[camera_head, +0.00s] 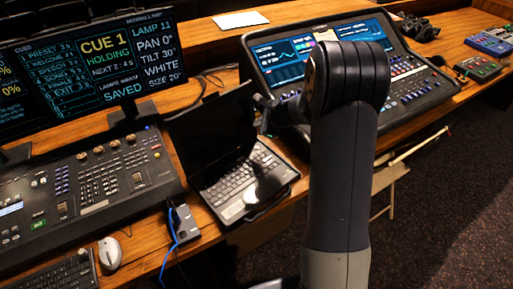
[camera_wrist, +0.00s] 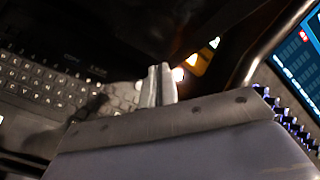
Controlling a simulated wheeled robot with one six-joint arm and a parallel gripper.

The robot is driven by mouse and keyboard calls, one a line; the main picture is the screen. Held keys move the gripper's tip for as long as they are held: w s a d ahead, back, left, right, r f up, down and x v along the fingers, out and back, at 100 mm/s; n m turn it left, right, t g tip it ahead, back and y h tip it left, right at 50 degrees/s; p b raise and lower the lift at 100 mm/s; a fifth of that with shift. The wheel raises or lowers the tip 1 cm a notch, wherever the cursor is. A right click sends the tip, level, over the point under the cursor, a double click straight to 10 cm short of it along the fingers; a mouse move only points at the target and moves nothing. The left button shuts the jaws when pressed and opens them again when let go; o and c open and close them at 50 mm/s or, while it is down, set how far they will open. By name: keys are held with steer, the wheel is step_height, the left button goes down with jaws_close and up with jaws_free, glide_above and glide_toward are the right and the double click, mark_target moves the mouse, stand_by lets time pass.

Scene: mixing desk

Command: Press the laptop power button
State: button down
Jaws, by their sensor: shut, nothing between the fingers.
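The open black laptop (camera_head: 243,188) stands on the desk left of my arm, its screen dark. In the wrist view its keyboard (camera_wrist: 45,85) fills the left side, with the dark screen above it. My gripper (camera_wrist: 158,72) is shut and empty, its two pale fingers together. In that view the fingertips appear at the right end of the keyboard, near the screen's lower edge. I cannot tell whether they touch the laptop. The power button cannot be made out. In the head view the fingertips are not distinct beside my arm.
A lighting console (camera_head: 85,190) stands left of the laptop, with a cue monitor (camera_head: 95,60) behind it. A mixing desk with a lit screen (camera_head: 325,48) is to the right. A small grey box (camera_head: 183,222) with a blue cable and a white mouse (camera_head: 110,253) are in front.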

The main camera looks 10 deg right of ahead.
step_height(320, 180, down, 7)
steer(key=b, duration=0.5)
steer(key=shift+r, duration=0.1)
steer(key=shift+f+b, duration=0.95)
steer(key=shift+b, duration=0.1)
steer(key=shift+f, duration=0.15)
stand_by(0.8)
steer(key=shift+f+b, duration=0.25)
steer(key=shift+b, duration=0.25)
steer(key=shift+f+b, duration=0.3)
steer(key=shift+b, duration=0.05)
stand_by(0.4)
steer(key=shift+r, duration=0.15)
steer(key=shift+r+p, duration=0.55)
steer(key=shift+r, duration=0.05)
steer(key=shift+r+p, duration=2.05)
steer(key=shift+r, duration=0.5)
